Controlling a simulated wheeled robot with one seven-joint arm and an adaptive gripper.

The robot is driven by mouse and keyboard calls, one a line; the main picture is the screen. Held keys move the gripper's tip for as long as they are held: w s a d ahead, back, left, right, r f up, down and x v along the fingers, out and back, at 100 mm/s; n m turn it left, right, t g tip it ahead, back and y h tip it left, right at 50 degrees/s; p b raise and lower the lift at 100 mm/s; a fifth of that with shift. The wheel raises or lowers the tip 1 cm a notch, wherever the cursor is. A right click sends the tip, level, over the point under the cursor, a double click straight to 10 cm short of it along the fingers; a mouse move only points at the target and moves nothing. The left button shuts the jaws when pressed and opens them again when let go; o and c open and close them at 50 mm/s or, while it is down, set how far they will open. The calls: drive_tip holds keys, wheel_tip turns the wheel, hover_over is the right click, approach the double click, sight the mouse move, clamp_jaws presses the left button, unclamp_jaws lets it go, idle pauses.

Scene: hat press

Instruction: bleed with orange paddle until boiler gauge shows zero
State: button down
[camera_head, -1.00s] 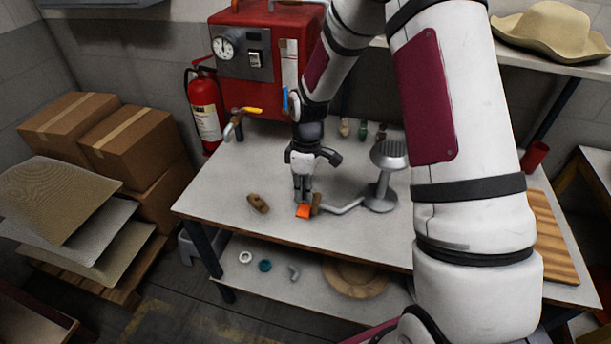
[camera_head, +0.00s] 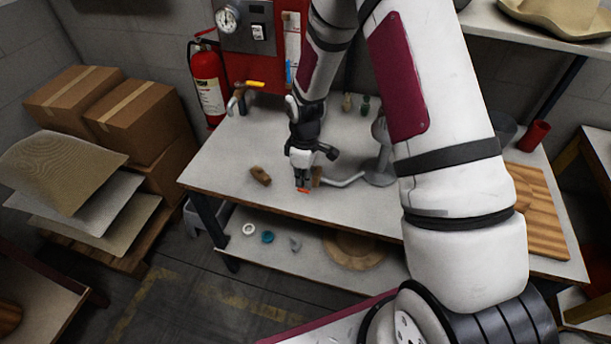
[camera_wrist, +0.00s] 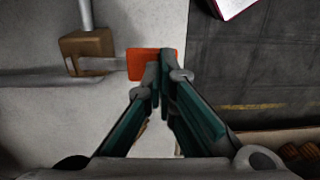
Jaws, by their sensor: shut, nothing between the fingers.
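The orange paddle (camera_head: 302,190) shows as a small strip at the tip of my gripper (camera_head: 302,184), above the table's front edge. In the wrist view the paddle (camera_wrist: 139,64) lies under and left of my shut fingertips (camera_wrist: 161,72), which overlap its right part. I cannot tell whether they touch it. My fingers are empty. A brown block (camera_wrist: 87,44) on a grey bar sits left of the paddle. The boiler gauge (camera_head: 228,18) is a white dial on the red boiler (camera_head: 270,75) at the back; its needle is too small to read surely.
The table (camera_head: 225,160) carries a brown piece (camera_head: 260,175) left of my gripper and a grey metal stand (camera_head: 380,165) to its right. A yellow-handled tap (camera_head: 247,85) juts from the boiler. A fire extinguisher (camera_head: 208,80) and cardboard boxes (camera_head: 135,115) stand left.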

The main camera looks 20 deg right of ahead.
drive_tip(key=shift+s+a+f+t+h+p, duration=0.2)
drive_tip(key=shift+s+f+t+h+p, duration=0.1)
drive_tip(key=shift+f+t, duration=0.25)
drive_tip(key=shift+f, duration=0.35)
drive_tip(key=shift+r, duration=0.1)
idle(4.7)
drive_tip(key=shift+r, duration=0.75)
drive_tip(key=shift+r+p, duration=0.35)
drive_tip(key=shift+r, duration=0.05)
wheel_tip(320, 180, up, 13)
drive_tip(key=shift+w+d, duration=0.2)
drive_tip(key=shift+w, duration=0.1)
drive_tip(key=shift+r, duration=0.1)
